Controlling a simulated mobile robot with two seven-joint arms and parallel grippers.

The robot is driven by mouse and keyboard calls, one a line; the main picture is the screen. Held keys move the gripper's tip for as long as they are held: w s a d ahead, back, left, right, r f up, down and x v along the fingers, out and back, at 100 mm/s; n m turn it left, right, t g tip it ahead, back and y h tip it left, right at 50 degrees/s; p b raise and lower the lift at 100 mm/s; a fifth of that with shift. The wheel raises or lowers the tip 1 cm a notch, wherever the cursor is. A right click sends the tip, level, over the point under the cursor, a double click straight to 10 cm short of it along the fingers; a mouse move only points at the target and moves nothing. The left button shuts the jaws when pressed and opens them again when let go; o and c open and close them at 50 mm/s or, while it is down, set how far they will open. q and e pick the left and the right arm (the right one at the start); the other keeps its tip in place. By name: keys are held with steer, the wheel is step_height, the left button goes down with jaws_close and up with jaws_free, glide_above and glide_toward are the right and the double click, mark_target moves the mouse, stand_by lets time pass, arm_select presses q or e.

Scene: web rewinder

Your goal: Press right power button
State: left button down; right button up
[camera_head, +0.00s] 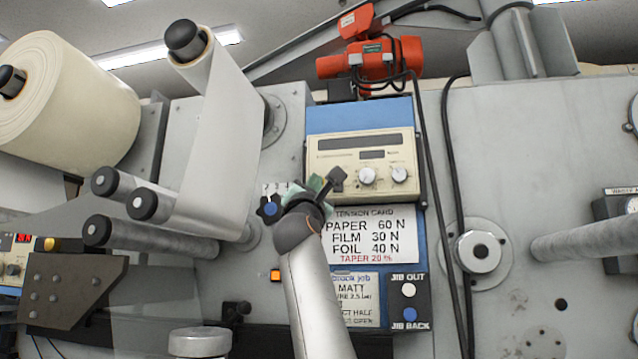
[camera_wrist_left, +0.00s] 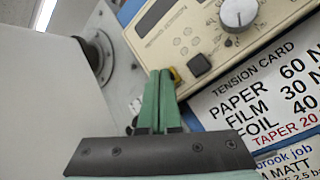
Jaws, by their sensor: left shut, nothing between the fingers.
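The cream control unit (camera_head: 360,155) on the blue panel has dark display strips and two round knobs. It also shows in the left wrist view (camera_wrist_left: 195,35), with a black square button (camera_wrist_left: 201,64). I see no power label. My right gripper is not in view.
Below hang a tension card (camera_head: 370,235) and a jib box (camera_head: 408,302) with white and blue buttons. Another lit control unit (camera_head: 15,255) stands at far left. Left are a paper web (camera_head: 215,130) and rollers (camera_head: 150,240). A blue knob (camera_head: 270,209) is beside my gripper.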

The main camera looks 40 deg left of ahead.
arm_select(q)
steer(key=shift+s, duration=0.15)
steer(key=shift+s+d+b, duration=0.3)
steer(key=shift+s+d, duration=0.05)
steer(key=shift+s, duration=0.25)
steer(key=s+d+b, duration=0.2)
steer(key=s+d, duration=0.1)
steer(key=s, duration=0.2)
stand_by(0.4)
steer(key=shift+s, duration=0.1)
stand_by(1.5)
